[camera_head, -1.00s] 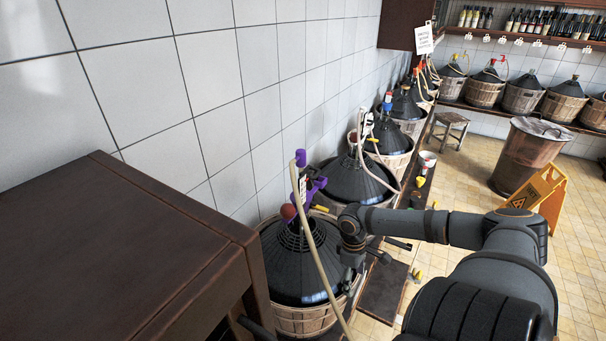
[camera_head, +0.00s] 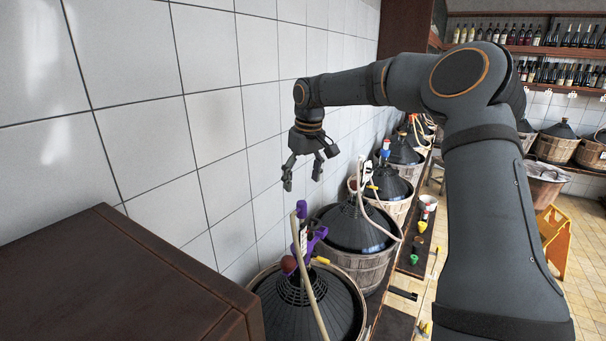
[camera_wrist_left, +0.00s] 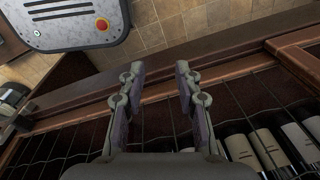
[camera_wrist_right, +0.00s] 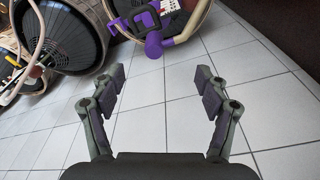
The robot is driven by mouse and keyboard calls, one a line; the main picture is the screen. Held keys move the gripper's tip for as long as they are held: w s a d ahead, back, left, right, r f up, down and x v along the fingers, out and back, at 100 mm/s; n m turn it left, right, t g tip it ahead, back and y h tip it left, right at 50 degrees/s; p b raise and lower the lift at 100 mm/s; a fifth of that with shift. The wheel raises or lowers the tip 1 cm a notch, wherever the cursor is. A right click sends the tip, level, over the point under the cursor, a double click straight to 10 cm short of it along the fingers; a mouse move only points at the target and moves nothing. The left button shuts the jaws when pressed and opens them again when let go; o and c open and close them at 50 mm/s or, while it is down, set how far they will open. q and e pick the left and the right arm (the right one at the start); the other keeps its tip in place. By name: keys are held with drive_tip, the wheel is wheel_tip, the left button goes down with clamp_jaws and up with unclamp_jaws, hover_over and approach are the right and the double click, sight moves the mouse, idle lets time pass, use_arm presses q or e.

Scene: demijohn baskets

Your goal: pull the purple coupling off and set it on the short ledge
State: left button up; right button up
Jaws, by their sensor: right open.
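The purple coupling (camera_head: 314,240) sits at the neck of the nearest demijohn (camera_head: 300,300), beside a brown ball-like stopper (camera_head: 289,264) and a pale hose (camera_head: 305,270). A purple end piece (camera_head: 301,209) tops the hose. My right gripper (camera_head: 302,178) is open and empty, pointing down, above the coupling and apart from it. In the right wrist view purple parts (camera_wrist_right: 153,44) show beyond the right gripper (camera_wrist_right: 160,92), at the top. My left gripper (camera_wrist_left: 160,78) is open and empty and shows only in its wrist view. I cannot tell which ledge is the short one.
A dark wooden top (camera_head: 110,270) fills the front left, close to the nearest demijohn. The tiled wall (camera_head: 215,110) runs behind the demijohns. A dark board (camera_head: 412,240) holding small items lies to their right. The left wrist view shows bottles (camera_wrist_left: 270,150) behind wire mesh.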

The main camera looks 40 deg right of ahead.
sight(300, 204)
drive_tip(key=f+p, duration=0.1)
drive_tip(key=f, duration=0.2)
drive_tip(key=w+f+p, duration=0.1)
drive_tip(key=f, duration=0.2)
drive_tip(key=f+p, duration=0.1)
drive_tip(key=f, duration=0.2)
drive_tip(key=shift+w+f, duration=0.1)
drive_tip(key=shift+w, duration=0.1)
drive_tip(key=shift+c, duration=1.1)
drive_tip(key=c, duration=1)
